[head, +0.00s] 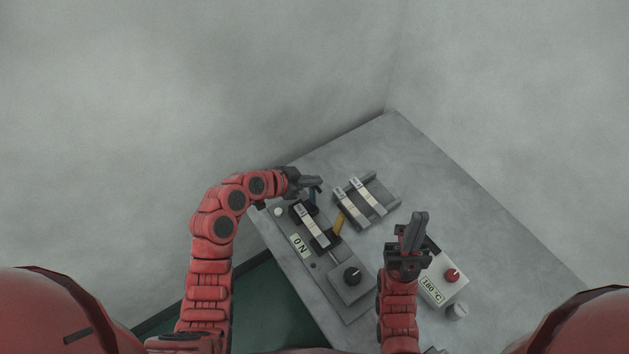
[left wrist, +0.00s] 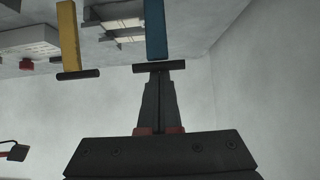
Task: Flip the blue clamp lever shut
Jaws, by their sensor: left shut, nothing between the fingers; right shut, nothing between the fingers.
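The blue clamp lever (left wrist: 156,32) shows in the left wrist view with a dark crossbar (left wrist: 174,66) at its end. In the head view the blue lever (head: 313,194) is a small strip partly hidden by my left gripper (head: 317,182). My left gripper is shut and empty; in the left wrist view its fingertips (left wrist: 155,76) are right at the crossbar, but I cannot tell whether they touch it. My right gripper (head: 418,220) is shut and empty, above the table to the right of the clamp unit (head: 343,290).
A yellow lever (head: 339,222) sits beside the blue one; it also shows in the left wrist view (left wrist: 68,35). A grey rack with labelled bars (head: 385,185) lies behind. A white box with a red knob (head: 445,285) stands near my right arm. The table's right side (head: 480,220) is clear.

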